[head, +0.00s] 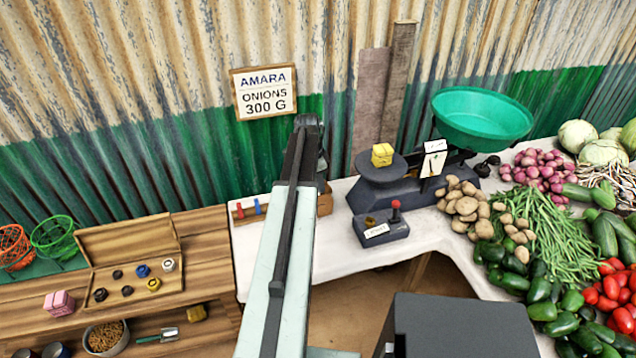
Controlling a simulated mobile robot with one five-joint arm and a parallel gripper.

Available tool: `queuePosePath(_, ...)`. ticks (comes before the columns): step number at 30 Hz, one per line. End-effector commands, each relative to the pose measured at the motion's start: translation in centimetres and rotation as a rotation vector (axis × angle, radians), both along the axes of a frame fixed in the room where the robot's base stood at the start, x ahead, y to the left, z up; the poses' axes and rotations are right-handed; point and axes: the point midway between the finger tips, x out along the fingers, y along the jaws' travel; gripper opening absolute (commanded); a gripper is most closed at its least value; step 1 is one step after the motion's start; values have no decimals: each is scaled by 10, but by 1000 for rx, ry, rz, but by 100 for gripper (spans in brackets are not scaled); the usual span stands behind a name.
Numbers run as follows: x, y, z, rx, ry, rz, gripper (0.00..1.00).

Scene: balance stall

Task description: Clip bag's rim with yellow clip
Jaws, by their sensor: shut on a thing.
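I see no yellow clip and no bag in the head view. My own arm rises through the middle of the picture and covers part of the counter behind it. My gripper cannot be made out; the arm hides what lies beyond it. A wooden rack (325,203) stands on the white counter (345,290), partly behind the arm. A red clip-like piece (240,210) and a blue one (257,207) stand at its left part.
A balance scale (385,197) with a yellow block (382,154) and a green pan (484,118) stands right of the arm. A small box with a red knob (395,210) is in front. Vegetables crowd the right. An open wooden weight case (130,262) lies left.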

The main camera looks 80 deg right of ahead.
Motion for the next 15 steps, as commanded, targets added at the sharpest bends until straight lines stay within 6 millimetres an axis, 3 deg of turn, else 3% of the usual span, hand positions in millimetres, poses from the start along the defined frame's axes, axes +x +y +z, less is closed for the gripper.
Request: queuePosePath(15, 1, 0, -47, 0, 0, 1, 0)
